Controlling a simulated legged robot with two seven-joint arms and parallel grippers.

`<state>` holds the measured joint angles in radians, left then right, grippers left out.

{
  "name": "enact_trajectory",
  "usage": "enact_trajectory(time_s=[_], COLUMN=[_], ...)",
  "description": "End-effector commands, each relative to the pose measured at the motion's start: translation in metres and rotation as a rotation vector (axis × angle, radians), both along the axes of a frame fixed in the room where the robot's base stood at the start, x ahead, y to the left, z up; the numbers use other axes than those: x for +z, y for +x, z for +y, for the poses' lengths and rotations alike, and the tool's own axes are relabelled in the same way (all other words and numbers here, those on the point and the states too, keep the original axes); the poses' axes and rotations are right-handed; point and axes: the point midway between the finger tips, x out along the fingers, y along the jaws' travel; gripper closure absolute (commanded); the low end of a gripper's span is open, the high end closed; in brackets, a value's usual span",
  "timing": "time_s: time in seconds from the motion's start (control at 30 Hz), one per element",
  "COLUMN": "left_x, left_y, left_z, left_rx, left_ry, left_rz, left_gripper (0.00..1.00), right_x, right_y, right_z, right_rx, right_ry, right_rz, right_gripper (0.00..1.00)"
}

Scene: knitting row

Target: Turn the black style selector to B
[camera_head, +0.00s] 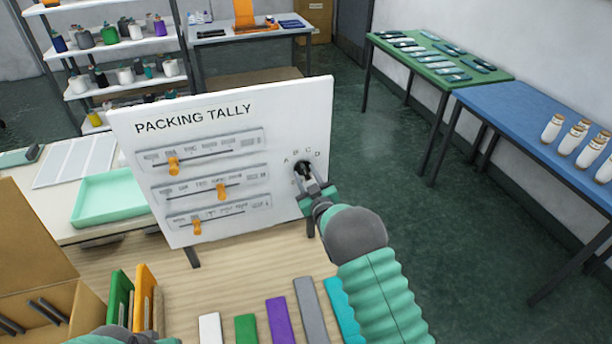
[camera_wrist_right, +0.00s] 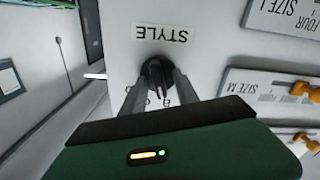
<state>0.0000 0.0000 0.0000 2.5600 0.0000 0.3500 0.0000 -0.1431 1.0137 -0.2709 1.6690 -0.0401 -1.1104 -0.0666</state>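The black style selector (camera_head: 302,167) is a round knob on the right of the white PACKING TALLY board (camera_head: 290,115), with the letters A, B, C, D in an arc above it. The selector (camera_wrist_right: 155,72) also shows in the right wrist view, beside a STYLE label, with some letters partly hidden. My right gripper (camera_head: 311,187) is at the knob. In the wrist view its two grey fingers (camera_wrist_right: 157,92) stand apart on either side of the knob's narrow handle, seemingly with small gaps. I cannot tell which letter the knob points to. My left gripper is out of view.
Three sliders with orange knobs (camera_head: 222,191) sit on the board's left. Coloured strips (camera_head: 280,320) lie on the wooden table in front. A cardboard box (camera_head: 30,240) and upright folders (camera_head: 120,296) are at left. A green tray (camera_head: 108,198) is behind the board.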

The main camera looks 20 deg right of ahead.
Motion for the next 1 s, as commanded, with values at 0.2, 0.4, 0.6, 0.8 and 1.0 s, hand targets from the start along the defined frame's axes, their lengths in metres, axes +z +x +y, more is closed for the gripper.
enact_trajectory(time_s=[0.2,0.4,0.6,0.8,1.0], left_x=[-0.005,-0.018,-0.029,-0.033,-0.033], left_y=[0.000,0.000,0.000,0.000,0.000], left_z=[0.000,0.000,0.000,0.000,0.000], left_rx=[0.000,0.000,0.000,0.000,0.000], left_ry=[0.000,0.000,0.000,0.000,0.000], left_rz=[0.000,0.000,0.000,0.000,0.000], left_gripper=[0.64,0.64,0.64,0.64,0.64], right_x=[-0.003,-0.005,-0.005,-0.003,-0.002], right_y=[-0.017,-0.073,-0.129,-0.162,-0.168], right_z=[-0.001,-0.003,-0.004,-0.004,-0.005], right_rx=[-0.002,-0.002,-0.002,0.001,0.001], right_ry=[0.000,0.001,0.000,-0.001,-0.001], right_rz=[0.003,0.005,0.003,0.001,0.000], right_gripper=[0.64,0.64,0.64,0.64,0.64])
